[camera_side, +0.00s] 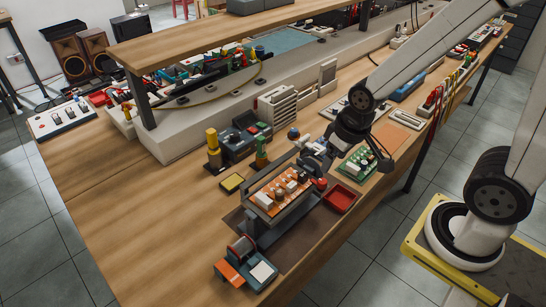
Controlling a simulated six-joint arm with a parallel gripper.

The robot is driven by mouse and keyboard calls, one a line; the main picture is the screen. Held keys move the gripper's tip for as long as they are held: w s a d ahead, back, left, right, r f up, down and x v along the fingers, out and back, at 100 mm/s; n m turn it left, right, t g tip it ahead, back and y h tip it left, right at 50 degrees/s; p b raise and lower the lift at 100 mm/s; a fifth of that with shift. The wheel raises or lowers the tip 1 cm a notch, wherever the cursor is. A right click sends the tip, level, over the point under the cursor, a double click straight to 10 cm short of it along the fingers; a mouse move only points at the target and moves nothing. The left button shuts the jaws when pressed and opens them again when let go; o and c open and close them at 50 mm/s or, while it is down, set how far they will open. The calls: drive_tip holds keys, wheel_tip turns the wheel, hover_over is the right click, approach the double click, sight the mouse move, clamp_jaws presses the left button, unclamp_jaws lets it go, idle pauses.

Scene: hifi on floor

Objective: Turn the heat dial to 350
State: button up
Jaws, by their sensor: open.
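My gripper (317,165) hangs low over the middle of the workbench, at the right end of a board holder (262,218) that carries an orange circuit board (277,194). Its jaws are small in the view and appear empty. A round red knob (320,184) shows right beside the gripper; whether they touch cannot be told. A dark grey bench unit (245,137) with coloured parts on its front stands behind and to the left of the gripper. No dial marked with heat numbers can be read at this size, so the heat dial and its setting cannot be made out.
A red tray (340,198) and a green circuit board (357,163) lie right of the holder. A yellow-topped bottle (212,147) stands to the left. A blue and orange spool stand (245,262) sits near the front edge. The bench's left front (150,215) is clear. A shelf (215,32) overhangs the back.

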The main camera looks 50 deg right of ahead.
drive_tip(key=w+n, duration=0.1)
drive_tip(key=w, duration=1.6)
drive_tip(key=n+t+y, duration=0.1)
drive_tip(key=t, duration=0.1)
approach(236, 135)
drive_tip(key=f, duration=0.1)
drive_tip(key=shift+w+d+f, duration=0.15)
drive_tip(key=shift+w+d, duration=0.05)
drive_tip(key=shift+w, duration=0.3)
drive_tip(key=shift+x, duration=3.9)
drive_tip(key=shift+a, duration=0.2)
drive_tip(key=shift+s, duration=0.1)
clamp_jaws()
